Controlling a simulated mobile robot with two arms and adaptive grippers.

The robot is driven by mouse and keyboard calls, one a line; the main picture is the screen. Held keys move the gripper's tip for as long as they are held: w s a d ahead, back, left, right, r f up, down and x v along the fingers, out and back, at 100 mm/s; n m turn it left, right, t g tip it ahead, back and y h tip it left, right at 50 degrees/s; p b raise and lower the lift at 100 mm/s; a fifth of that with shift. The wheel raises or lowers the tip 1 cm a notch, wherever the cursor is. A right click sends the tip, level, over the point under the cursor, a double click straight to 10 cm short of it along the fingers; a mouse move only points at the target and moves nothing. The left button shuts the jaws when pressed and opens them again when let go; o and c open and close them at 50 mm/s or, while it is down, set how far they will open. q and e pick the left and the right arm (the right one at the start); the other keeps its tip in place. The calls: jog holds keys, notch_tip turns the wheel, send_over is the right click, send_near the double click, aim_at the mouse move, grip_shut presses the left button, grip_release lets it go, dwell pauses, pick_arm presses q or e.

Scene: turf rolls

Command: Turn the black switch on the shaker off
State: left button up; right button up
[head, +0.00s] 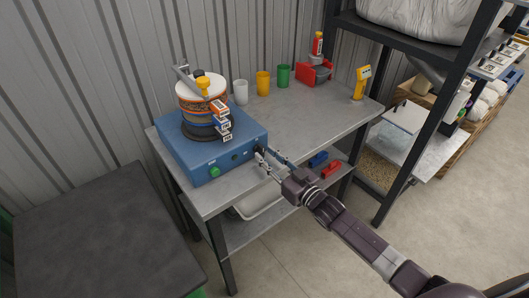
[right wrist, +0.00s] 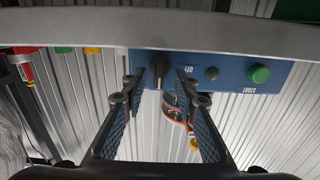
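The blue shaker (head: 185,160) stands on the metal table, with a stack of round sieves (head: 203,100) clamped on top. Its black switch (right wrist: 158,70) is on the front panel, beside an "OFF" label in the right wrist view; in the head view it is partly hidden by my fingers. My right gripper (head: 266,154) is at the panel's right end. It is open, and in the right wrist view its fingers (right wrist: 158,90) stand on either side of the switch with gaps showing. I cannot tell whether the tips reach past the knob. My left gripper is not in view.
A green start button (right wrist: 260,74) and a small dark button (right wrist: 212,73) share the panel. White, orange and green cups (head: 283,76) stand at the table's back. Blue and red items (head: 331,168) lie on the lower shelf. A dark table (head: 100,230) is at left.

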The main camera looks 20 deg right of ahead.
jog(key=shift+x, duration=0.95)
grip_shut()
jog(key=n, duration=0.4)
jog(key=shift+f+n+b, duration=0.1)
jog(key=shift+n+b, duration=0.2)
jog(key=shift+b, duration=0.05)
jog(key=n+b, duration=0.1)
jog(key=n, duration=0.3)
jog(key=shift+a+f+n, duration=0.1)
jog(key=shift+n, duration=0.2)
jog(key=n+b, duration=0.1)
jog(key=n, duration=0.3)
jog(key=shift+s+f+b, duration=0.1)
jog(key=shift+b, duration=0.2)
jog(key=shift+a+n+b, duration=0.1)
jog(key=shift+n+b, duration=0.6)
jog(key=shift+n, duration=1.7)
